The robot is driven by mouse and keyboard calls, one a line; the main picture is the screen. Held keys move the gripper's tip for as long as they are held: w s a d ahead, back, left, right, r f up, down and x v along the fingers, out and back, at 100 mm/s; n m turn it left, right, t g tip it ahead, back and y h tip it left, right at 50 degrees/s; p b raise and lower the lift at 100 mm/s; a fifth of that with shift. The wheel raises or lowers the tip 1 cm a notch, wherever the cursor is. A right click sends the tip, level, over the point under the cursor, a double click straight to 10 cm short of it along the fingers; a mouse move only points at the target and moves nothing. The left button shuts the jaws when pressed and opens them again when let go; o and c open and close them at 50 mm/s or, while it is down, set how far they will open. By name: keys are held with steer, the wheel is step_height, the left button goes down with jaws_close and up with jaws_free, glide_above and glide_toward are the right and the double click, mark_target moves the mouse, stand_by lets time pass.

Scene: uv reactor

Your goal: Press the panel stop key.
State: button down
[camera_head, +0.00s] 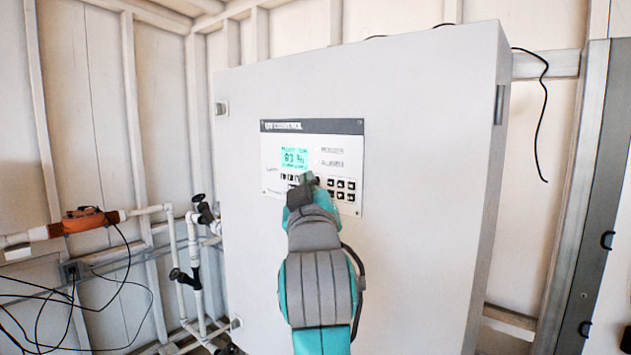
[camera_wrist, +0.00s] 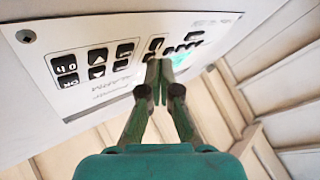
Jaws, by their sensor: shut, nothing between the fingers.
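The control panel (camera_head: 353,205) is a light plate with a dark title strip and a lit green display (camera_head: 294,158). Rows of small black keys (camera_head: 341,184) lie below the display. Which one is the stop key I cannot read. My gripper (camera_head: 308,180) is shut and empty, its tips in front of the key rows and hiding some middle keys. In the wrist view the closed fingertips (camera_wrist: 158,70) are close to the panel face (camera_wrist: 105,95), near a group of black keys (camera_wrist: 183,50). Whether they touch a key I cannot tell.
The panel sits on the front of a large white cabinet (camera_head: 420,110). White pipes with black valves (camera_head: 203,212) and an orange-bodied fitting (camera_head: 85,220) stand at the left. Black cables (camera_head: 75,300) hang at the lower left. A grey metal post (camera_head: 583,200) stands at the right.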

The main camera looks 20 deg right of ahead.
steer(key=shift+a, duration=0.1)
steer(key=shift+s+a, duration=0.35)
steer(key=shift+a, duration=0.1)
steer(key=a, duration=0.1)
steer(key=s+a, duration=0.1)
steer(key=a, duration=0.1)
steer(key=s+a, duration=0.1)
steer(key=shift+s+a, duration=0.2)
steer(key=shift+s, duration=0.05)
stand_by(0.5)
steer(key=shift+f, duration=0.1)
stand_by(0.5)
